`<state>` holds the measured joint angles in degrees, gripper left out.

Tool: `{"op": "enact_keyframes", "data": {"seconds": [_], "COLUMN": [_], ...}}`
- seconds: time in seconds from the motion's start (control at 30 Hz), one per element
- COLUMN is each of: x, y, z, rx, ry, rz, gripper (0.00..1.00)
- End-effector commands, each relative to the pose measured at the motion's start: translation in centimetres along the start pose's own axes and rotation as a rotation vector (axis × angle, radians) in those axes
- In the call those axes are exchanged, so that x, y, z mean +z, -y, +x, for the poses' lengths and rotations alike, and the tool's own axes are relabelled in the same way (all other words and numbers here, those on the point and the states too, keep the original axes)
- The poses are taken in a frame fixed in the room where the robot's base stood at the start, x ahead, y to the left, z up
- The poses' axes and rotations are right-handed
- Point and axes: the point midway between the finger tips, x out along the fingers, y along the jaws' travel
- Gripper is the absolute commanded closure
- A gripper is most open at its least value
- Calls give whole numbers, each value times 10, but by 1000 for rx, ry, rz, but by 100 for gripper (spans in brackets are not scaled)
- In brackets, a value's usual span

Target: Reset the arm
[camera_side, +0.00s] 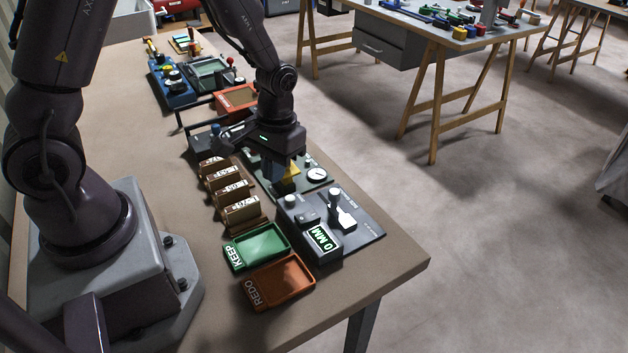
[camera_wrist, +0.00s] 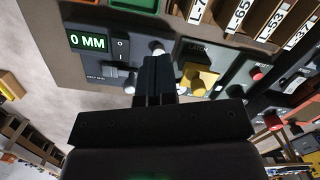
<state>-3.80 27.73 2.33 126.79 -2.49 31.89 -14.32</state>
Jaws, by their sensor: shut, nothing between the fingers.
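My gripper (camera_side: 284,184) is shut and empty, pointing down over the row of devices along the bench. In the wrist view its two dark fingers (camera_wrist: 156,66) are together, their tips close to a pale knob (camera_wrist: 157,48) on the grey gauge box; I cannot tell whether they touch. The gauge box (camera_side: 361,221) has a lit display reading 0 MM (camera_wrist: 88,42) and a white lever (camera_side: 345,215). The arm is bent over the bench.
A green KEEP tray (camera_side: 262,247) and an orange REDO tray (camera_side: 279,283) lie near the bench's front end, both looking empty. Several brown numbered holders (camera_side: 240,211) stand in a row beside the gripper. A round dial (camera_side: 316,174) is close by.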

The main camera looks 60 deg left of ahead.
Motion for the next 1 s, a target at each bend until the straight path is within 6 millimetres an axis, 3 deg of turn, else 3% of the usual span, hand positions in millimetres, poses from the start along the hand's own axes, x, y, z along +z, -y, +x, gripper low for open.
{"op": "enact_keyframes", "data": {"seconds": [0.3,0.5,0.7,1.0], "x": [46,85,116,130], "y": [2,9,16,17], "z": [-103,-159,-198,-224], "rx": [32,51,74,102], "ry": [-121,-273,-452,-597], "rz": [216,326,375,384], "gripper": [100,100,100,100]}}
